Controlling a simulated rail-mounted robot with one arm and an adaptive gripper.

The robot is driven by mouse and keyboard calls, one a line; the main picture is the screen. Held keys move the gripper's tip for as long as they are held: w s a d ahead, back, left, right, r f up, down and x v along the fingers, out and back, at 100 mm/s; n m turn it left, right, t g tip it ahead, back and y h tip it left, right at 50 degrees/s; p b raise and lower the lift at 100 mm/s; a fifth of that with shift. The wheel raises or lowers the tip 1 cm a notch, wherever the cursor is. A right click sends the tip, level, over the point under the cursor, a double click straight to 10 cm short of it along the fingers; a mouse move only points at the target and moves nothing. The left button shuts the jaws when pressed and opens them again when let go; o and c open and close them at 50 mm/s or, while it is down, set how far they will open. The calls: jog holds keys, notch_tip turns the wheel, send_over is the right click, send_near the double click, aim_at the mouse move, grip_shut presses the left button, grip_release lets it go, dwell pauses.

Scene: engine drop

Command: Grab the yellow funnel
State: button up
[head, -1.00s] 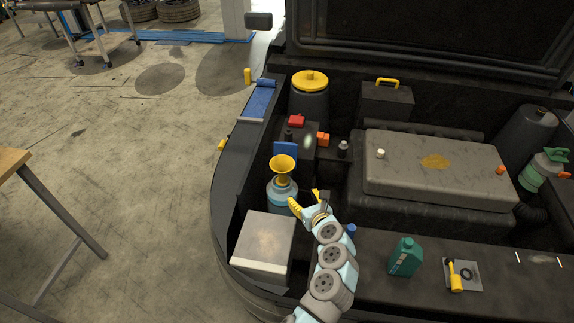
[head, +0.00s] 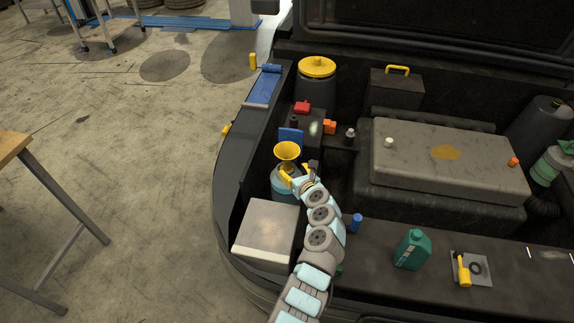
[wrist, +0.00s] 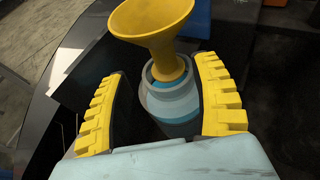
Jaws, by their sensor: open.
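The yellow funnel (head: 287,152) stands upright with its spout in the neck of a grey-blue container (head: 283,190) at the left of the engine bay. My gripper (head: 294,176) is at the funnel's lower part. In the wrist view the funnel (wrist: 158,28) rises from the container's neck (wrist: 168,92). The two yellow fingers of my gripper (wrist: 160,90) are spread on either side of the neck and the funnel's spout. The gripper is open and holds nothing. In the head view my arm covers part of the container.
A grey metal box (head: 268,232) stands just in front of the container. A blue block (head: 290,136) and orange caps (head: 330,127) lie behind the funnel. The large grey engine cover (head: 450,165) is to the right. A green bottle (head: 412,249) stands at the front right.

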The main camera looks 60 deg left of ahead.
aim_at(288, 164)
jog(key=shift+b+x, duration=0.45)
jog(key=shift+x, duration=0.9)
jog(key=shift+b+x, duration=0.95)
jog(key=shift+x, duration=0.35)
jog(key=shift+b+x, duration=0.8)
jog(key=shift+x, duration=0.45)
jog(key=shift+w, duration=0.2)
grip_shut()
